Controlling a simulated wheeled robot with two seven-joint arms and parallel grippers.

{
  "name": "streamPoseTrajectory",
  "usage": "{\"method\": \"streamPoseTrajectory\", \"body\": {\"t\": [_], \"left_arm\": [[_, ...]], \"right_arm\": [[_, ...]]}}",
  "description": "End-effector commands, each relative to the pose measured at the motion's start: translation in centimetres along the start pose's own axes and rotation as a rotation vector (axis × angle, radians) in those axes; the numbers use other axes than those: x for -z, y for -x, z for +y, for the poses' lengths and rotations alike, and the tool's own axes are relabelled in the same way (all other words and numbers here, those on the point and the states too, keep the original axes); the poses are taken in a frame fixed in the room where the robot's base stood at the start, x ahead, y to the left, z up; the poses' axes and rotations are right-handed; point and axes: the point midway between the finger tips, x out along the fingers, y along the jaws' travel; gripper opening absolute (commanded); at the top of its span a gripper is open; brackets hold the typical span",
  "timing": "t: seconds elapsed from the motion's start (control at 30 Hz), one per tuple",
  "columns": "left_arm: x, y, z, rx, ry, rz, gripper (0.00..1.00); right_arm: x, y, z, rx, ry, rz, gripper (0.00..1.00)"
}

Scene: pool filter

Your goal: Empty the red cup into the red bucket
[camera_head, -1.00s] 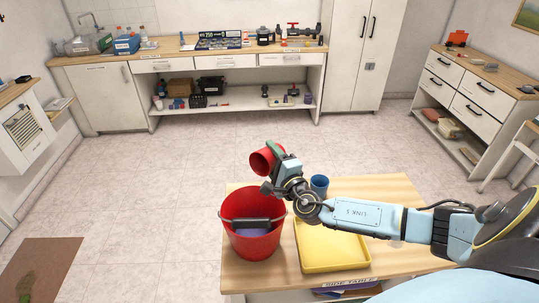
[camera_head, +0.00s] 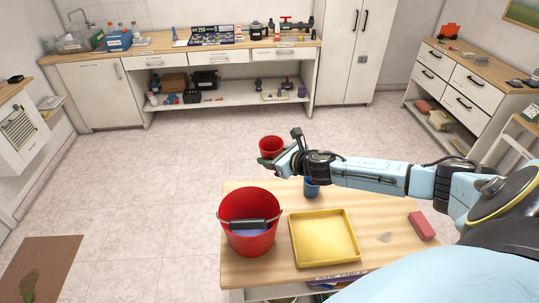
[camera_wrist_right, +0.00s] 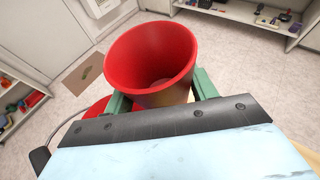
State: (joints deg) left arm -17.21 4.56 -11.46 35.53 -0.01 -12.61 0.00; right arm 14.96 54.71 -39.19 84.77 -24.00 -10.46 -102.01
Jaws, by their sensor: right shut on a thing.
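The red cup (camera_head: 271,146) is held upright by my right gripper (camera_head: 274,162), above and beyond the back edge of the side table. In the right wrist view the cup (camera_wrist_right: 152,58) sits between the green fingers of the gripper (camera_wrist_right: 155,98); the part of its inside that shows looks empty. The red bucket (camera_head: 249,240) stands on the left part of the side table, nearer to me than the cup. Bluish contents and a dark grip on its handle show at its opening. My left gripper is in neither view.
A yellow tray (camera_head: 323,264) lies right of the bucket on the side table (camera_head: 385,200). A blue cup (camera_head: 311,188) stands behind it, partly under my arm. A red block (camera_head: 422,226) lies at the right. Counters line the far wall; the floor between is clear.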

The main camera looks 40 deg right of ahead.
Motion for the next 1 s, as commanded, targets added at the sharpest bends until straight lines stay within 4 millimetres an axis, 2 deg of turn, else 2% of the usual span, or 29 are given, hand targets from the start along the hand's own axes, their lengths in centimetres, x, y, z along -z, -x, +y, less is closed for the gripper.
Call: {"method": "streamPoseTrajectory", "body": {"t": [0.07, 0.33, 0.8, 1.0], "left_arm": [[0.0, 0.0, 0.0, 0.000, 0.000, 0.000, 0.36], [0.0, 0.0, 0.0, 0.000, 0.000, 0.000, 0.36], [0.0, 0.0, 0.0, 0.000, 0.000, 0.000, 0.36], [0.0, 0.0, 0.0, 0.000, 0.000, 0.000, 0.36]], "right_arm": [[0.3, -0.2, -0.2, -0.036, -0.087, 0.013, 0.31], [0.2, -0.2, -0.4, -0.036, -0.087, 0.012, 0.31], [-2.5, 0.2, -5.2, -0.034, -0.083, 0.011, 0.31], [-3.1, 0.4, -6.3, -0.036, -0.085, 0.012, 0.31]]}}
